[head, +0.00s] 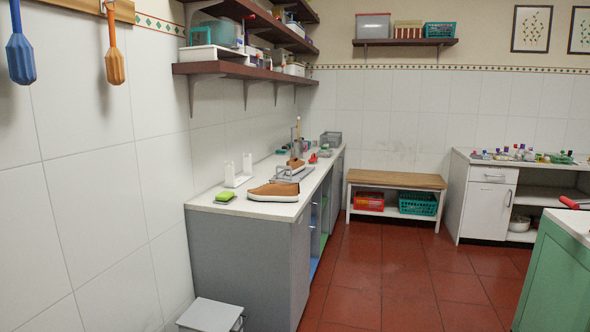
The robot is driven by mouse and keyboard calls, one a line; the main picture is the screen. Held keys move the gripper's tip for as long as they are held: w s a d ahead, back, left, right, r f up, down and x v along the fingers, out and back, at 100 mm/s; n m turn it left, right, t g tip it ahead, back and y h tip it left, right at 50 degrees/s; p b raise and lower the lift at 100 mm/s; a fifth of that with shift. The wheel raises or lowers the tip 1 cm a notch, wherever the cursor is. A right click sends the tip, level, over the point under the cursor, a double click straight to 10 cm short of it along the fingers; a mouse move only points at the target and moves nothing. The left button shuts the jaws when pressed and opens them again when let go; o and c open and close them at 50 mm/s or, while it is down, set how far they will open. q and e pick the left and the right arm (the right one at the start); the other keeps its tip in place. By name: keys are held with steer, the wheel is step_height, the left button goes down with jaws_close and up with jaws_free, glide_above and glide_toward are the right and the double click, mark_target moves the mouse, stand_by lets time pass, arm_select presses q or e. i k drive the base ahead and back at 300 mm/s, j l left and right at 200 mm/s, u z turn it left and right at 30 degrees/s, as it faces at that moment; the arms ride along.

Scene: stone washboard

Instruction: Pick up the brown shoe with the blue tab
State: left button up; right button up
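A brown shoe (273,191) with a pale sole lies on the near end of the white counter (298,208) along the left wall. Its toe points left. No blue tab can be made out on it at this distance. A second brown item (295,164), perhaps another shoe, sits farther back on the counter by a grey rack. Neither of my grippers is in view.
A grey box (211,315) stands on the floor before the counter. A wooden-topped bench (396,179) is at the back. A green cabinet (556,275) is at right. Red floor between is clear.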

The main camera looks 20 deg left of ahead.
mark_target(297, 165)
steer(key=i, duration=1.8)
steer(key=i+u, duration=0.1)
steer(key=i, duration=1.7)
steer(key=i+l+u, duration=0.15)
steer(key=i+u, duration=0.2)
steer(key=i+l+u, duration=0.35)
steer(key=i, duration=0.15)
steer(key=i+j, duration=0.05)
steer(key=j, duration=0.05)
